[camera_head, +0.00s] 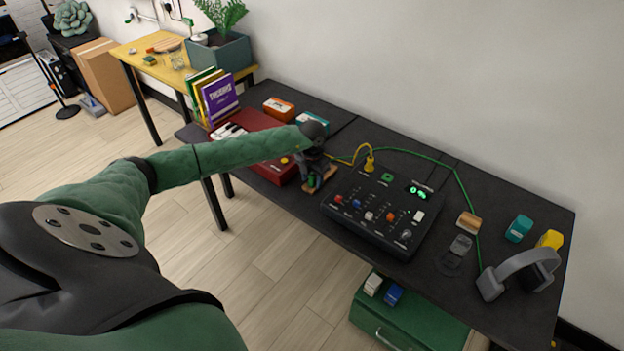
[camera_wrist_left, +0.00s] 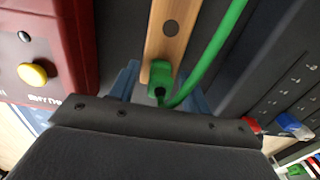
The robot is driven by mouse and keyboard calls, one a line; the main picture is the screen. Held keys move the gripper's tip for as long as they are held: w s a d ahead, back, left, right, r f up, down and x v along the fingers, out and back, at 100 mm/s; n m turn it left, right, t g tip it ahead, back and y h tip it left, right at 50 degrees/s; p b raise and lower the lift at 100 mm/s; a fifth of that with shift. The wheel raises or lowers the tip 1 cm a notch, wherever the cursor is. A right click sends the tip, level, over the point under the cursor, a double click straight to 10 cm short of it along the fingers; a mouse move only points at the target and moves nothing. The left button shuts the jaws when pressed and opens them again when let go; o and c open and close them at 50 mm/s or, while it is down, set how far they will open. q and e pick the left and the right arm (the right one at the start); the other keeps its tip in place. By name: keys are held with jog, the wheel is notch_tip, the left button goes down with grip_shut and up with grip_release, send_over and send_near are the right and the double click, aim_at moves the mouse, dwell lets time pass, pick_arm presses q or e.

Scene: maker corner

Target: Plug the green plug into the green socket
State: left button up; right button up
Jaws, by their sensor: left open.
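The green plug (camera_wrist_left: 160,78) sits by a small wooden block (camera_wrist_left: 168,30), with its green cable (camera_wrist_left: 215,60) curving away from it. My left gripper (camera_wrist_left: 160,90) is open, with one blue-grey finger on each side of the plug. I cannot tell whether the fingers touch it. In the head view my left gripper (camera_head: 314,175) is over the wooden block (camera_head: 330,176) at the left of the black control panel, largely covering the plug. The green socket (camera_head: 387,179) is on the panel's upper part, beside the yellow plug (camera_head: 369,162). My right gripper is not in view.
The black control panel (camera_head: 345,222) has several knobs and switches. A dark red box (camera_head: 270,172) stands left of my gripper. The green cable (camera_head: 430,158) runs along the table's back. Grey headphones (camera_head: 515,265) and small blocks lie to the right.

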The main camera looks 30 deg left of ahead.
aim_at(314, 176)
pick_arm(q)
jog(key=c, duration=1)
jog(key=shift+r, duration=0.1)
